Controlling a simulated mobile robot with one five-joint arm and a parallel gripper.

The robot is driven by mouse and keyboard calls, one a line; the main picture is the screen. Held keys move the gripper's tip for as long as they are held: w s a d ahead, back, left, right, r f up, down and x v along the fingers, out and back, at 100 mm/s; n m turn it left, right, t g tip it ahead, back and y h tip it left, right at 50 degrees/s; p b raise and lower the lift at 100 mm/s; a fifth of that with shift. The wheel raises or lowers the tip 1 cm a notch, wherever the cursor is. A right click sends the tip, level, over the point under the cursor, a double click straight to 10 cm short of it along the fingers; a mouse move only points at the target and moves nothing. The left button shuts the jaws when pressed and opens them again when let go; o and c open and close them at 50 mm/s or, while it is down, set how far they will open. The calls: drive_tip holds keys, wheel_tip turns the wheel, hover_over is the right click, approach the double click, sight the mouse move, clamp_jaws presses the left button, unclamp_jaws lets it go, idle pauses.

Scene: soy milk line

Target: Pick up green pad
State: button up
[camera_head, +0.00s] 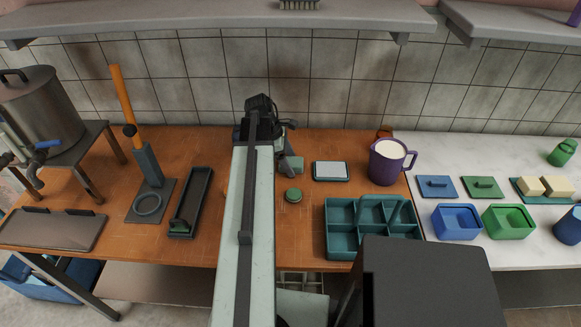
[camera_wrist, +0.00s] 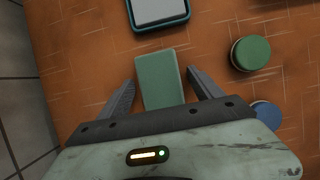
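The green pad (camera_wrist: 160,80) is a flat rectangular block on the orange-brown tabletop in the wrist view. My gripper (camera_wrist: 161,77) is open, with one finger on each side of the pad and a visible gap to both. The pad's near end is hidden behind my gripper body. I cannot tell how high the fingers are above the table. In the head view my gripper (camera_head: 291,166) is at the back of the wooden table, and I cannot make out the pad there.
A white-topped dark tray (camera_head: 331,171) lies just beyond the pad. A round green-topped piece (camera_head: 293,195) and a blue round piece (camera_wrist: 267,114) are to the right in the wrist view. A purple jug (camera_head: 387,163) and teal compartment box (camera_head: 341,240) stand farther right. The tiled wall is close behind.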

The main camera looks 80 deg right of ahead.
sight(290, 161)
drive_tip(key=c, duration=1.3)
drive_tip(key=shift+o, duration=0.2)
wheel_tip(290, 161, up, 10)
drive_tip(key=p, duration=1)
